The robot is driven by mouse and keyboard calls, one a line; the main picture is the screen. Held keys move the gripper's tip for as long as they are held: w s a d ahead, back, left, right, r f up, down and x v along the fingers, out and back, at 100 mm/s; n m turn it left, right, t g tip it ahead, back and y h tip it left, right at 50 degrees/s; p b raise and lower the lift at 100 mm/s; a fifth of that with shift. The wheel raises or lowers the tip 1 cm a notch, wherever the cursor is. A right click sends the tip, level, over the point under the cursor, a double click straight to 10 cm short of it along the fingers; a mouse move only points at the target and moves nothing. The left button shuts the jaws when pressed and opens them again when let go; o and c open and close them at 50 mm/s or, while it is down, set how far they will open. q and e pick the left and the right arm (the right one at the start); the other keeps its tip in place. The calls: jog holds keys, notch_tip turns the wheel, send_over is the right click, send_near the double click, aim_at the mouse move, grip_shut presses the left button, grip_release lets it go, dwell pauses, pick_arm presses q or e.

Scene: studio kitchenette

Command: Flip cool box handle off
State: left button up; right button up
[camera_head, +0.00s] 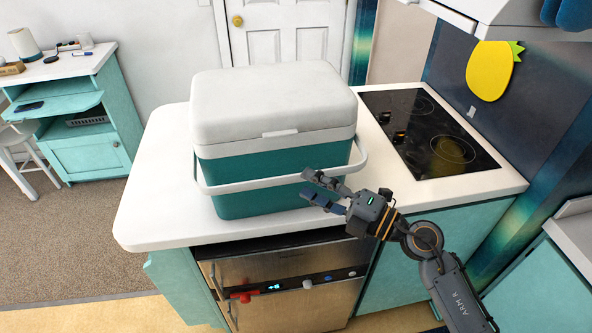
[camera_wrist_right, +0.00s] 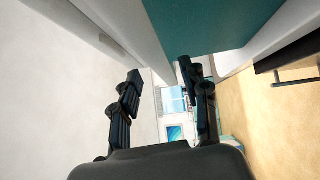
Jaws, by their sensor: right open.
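The cool box (camera_head: 275,145) stands on the white counter, with a teal body and a closed white lid (camera_head: 270,100). Its white handle (camera_head: 250,184) is swung down to the front, and its bar crosses the teal front wall. My right gripper (camera_head: 309,184) is open at the right part of this bar, one finger above the other. The fingertips overlap the bar in the head view; I cannot tell whether they touch it. In the right wrist view the open fingers (camera_wrist_right: 163,95) show beside the teal wall (camera_wrist_right: 180,25). My left gripper is not in view.
The white counter (camera_head: 155,190) has bare room left of the box. A black cooktop (camera_head: 425,130) lies to the right. Below the counter is a steel appliance (camera_head: 290,295) with a red item on its front. A teal desk (camera_head: 85,110) stands at the far left.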

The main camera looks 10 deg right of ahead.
aim_at(298, 180)
jog(key=shift+p+x, duration=0.4)
jog(key=shift+x, duration=1.85)
jog(key=shift+c, duration=0.2)
grip_shut()
